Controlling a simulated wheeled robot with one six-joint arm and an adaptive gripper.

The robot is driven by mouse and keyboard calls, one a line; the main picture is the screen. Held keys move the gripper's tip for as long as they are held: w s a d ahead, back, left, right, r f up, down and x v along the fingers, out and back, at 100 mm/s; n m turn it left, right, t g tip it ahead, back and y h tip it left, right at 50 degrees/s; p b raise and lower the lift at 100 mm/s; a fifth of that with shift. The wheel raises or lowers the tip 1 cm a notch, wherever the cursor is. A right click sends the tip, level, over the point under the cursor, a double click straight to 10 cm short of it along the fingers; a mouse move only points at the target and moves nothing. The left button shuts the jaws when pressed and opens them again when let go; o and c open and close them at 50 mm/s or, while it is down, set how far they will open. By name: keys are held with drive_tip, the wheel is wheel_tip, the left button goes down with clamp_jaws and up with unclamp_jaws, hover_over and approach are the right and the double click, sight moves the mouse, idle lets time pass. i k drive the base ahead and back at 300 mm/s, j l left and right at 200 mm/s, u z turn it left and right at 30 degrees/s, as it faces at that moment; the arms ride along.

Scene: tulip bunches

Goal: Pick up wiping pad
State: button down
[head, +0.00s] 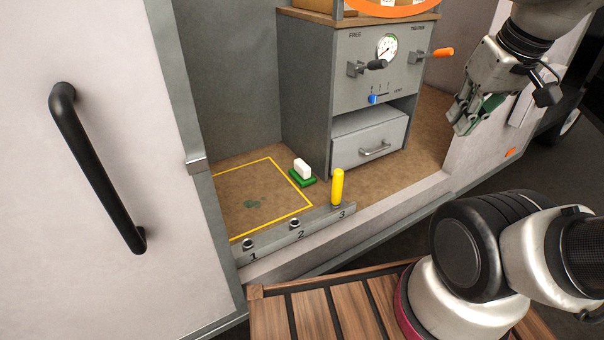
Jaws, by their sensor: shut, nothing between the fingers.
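The wiping pad (302,179) has a green base and a white grip block on top. It lies flat on the brown floor of the compartment, just by the right side of a yellow outlined square. My gripper (461,128) is at the upper right, well apart from the pad and to the right of the grey cabinet. It is shut and empty, with its fingers pointing down and left.
A rail (270,242) numbered 1 to 3 runs along the front, with a yellow peg (337,187) upright at 3. A grey cabinet (305,90) with levers and a drawer stands behind. A pale door (100,220) is at left.

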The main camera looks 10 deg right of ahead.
sight(301, 172)
drive_tip(key=i+l+u, duration=0.55)
drive_tip(key=u, duration=0.15)
drive_tip(key=i, duration=0.05)
